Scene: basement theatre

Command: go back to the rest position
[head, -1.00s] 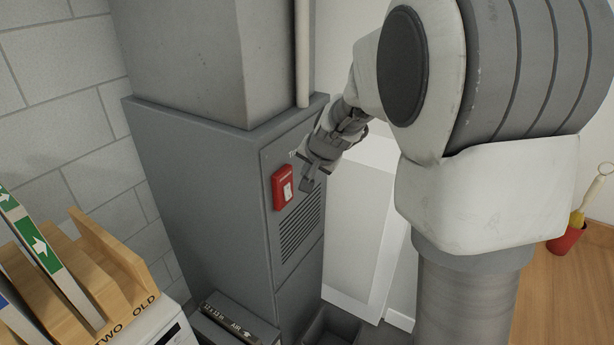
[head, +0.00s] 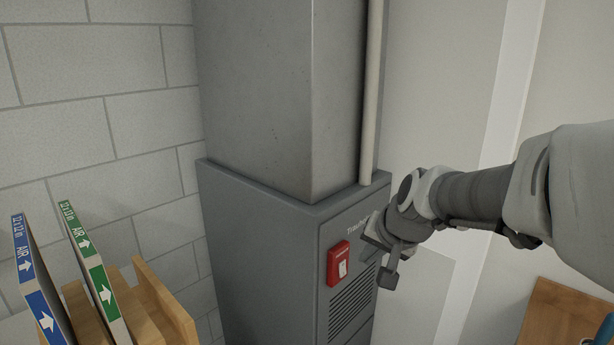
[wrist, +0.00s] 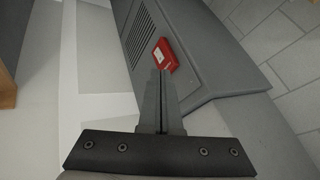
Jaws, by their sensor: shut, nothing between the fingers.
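My gripper (head: 378,264) is in front of the grey furnace cabinet (head: 265,245), just right of a red switch box (head: 339,263) with a white rocker on the cabinet's front. In the wrist view my gripper (wrist: 160,72) has its two fingers together with nothing between them. The red switch box (wrist: 164,55) shows just beyond the fingertips there. The fingers look apart from the box, though the exact gap is hard to tell.
A metal duct (head: 285,90) rises from the cabinet, with a pale pipe (head: 371,95) beside it. A wooden rack (head: 160,305) with a blue-edged filter (head: 38,285) and a green-edged filter (head: 95,270) stands at left. A pale wall lies behind my arm.

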